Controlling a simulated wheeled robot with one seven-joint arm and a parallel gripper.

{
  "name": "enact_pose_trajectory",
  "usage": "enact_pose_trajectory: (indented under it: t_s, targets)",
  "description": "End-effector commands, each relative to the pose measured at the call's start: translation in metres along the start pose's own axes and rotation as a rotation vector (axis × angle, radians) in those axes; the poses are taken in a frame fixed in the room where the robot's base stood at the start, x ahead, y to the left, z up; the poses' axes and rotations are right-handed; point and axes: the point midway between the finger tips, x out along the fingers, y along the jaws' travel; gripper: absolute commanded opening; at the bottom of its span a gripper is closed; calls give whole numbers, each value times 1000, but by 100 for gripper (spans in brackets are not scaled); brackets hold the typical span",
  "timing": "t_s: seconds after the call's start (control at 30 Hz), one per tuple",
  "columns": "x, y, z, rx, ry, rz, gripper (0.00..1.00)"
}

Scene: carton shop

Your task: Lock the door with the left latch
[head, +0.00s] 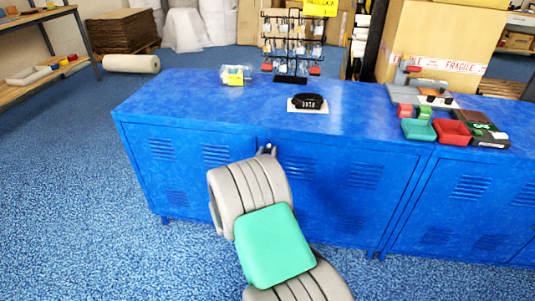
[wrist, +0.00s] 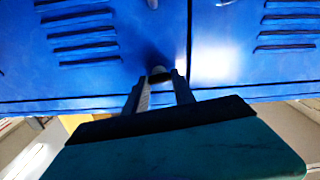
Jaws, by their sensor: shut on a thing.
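The blue metal locker (head: 185,110) stands before me with its doors closed or nearly so; the vented left door (head: 165,165) and right door (head: 350,185) meet near my arm. My gripper (head: 267,150) is at the top of the front, by the seam between these doors. In the wrist view my gripper (wrist: 158,82) has its fingers closed around a small dark rounded knob (wrist: 159,72), which looks like a latch, beside the door seam. The fingers and arm hide most of it, so I cannot tell its turn.
A black belt on a white card (head: 307,104), a small clear packet (head: 235,75) and a black display rack (head: 290,50) stand on the locker top. Red and green trays (head: 453,133) sit at the right. Blue carpet (head: 70,170) is clear at the left.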

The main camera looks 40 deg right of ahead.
Motion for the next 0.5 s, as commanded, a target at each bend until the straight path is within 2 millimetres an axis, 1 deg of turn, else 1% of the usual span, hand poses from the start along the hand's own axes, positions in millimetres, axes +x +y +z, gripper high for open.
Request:
enact_pose_trajectory:
  t_s: [0.5]
  targets:
    - [0, -2, 0, -467, -1, -1, 0]
